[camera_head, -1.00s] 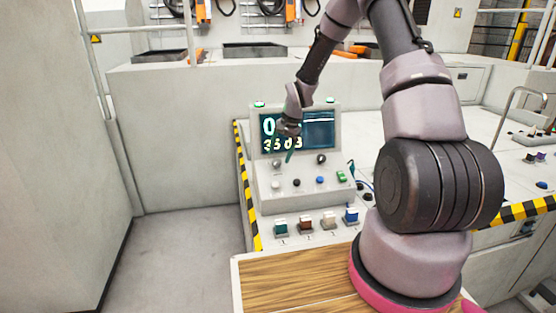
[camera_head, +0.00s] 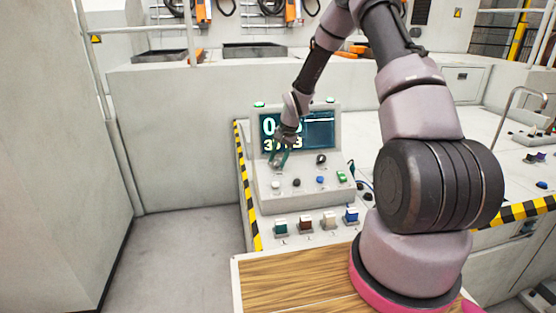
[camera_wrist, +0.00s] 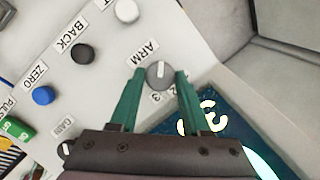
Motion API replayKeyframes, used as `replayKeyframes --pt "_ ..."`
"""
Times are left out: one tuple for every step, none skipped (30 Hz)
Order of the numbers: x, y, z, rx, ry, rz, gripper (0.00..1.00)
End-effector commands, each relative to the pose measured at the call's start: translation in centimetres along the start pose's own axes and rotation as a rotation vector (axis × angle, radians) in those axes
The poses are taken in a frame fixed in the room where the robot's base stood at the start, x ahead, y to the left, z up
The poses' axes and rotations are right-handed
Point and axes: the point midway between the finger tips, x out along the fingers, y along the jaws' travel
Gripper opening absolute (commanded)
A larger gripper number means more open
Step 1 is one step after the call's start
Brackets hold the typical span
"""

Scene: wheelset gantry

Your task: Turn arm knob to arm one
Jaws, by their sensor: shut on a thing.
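The arm knob (camera_wrist: 159,75) is a grey round knob with a white pointer line, beside the label ARM in the wrist view. Numbers by it are partly hidden by my fingers; a 3 shows. My gripper (camera_wrist: 155,84) has two green fingers, one on each side of the knob, shut on it. The console (camera_head: 302,205) is a light grey box with a lit screen (camera_head: 319,133) showing digits.
A second dark knob (camera_head: 321,159) sits right of my gripper. White, black, blue and green buttons (camera_head: 341,176) line the panel below. Several coloured square switches (camera_head: 304,224) stand in front. A wooden-topped surface (camera_head: 290,280) is nearest me.

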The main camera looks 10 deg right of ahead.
Motion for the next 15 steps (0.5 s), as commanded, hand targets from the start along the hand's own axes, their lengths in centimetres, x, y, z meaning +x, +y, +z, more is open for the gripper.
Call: replayKeyframes --pt "-0.01 -0.03 0.0 -0.008 0.0 0.003 0.0" --pt "-0.01 -0.04 0.0 -0.016 0.0 0.005 0.0" --pt "-0.02 -0.05 -0.01 -0.026 0.001 0.009 0.0" --pt "-0.02 -0.06 0.0 -0.036 0.0 0.012 0.0" --pt "-0.02 -0.08 0.01 -0.048 0.0 0.016 0.0" --pt "-0.02 -0.11 0.03 -0.067 0.0 0.022 0.0" --pt "-0.01 -0.14 0.05 -0.082 0.0 0.027 0.0" --pt "-0.01 -0.16 0.06 -0.101 0.0 0.033 0.0" --pt "0.0 -0.15 0.06 -0.125 0.0 0.042 0.0" --pt "-0.01 -0.15 0.06 -0.146 0.0 0.049 0.0" --pt "0.0 -0.2 0.07 -0.169 0.0 0.055 0.0" --pt "0.0 -0.26 0.09 -0.2 0.0 0.065 0.0" --pt "0.0 -0.25 0.07 -0.223 0.0 0.073 0.0" --pt "0.0 -0.27 0.06 -0.247 0.0 0.081 0.0" --pt "0.01 -0.34 0.11 -0.282 0.001 0.092 0.0"
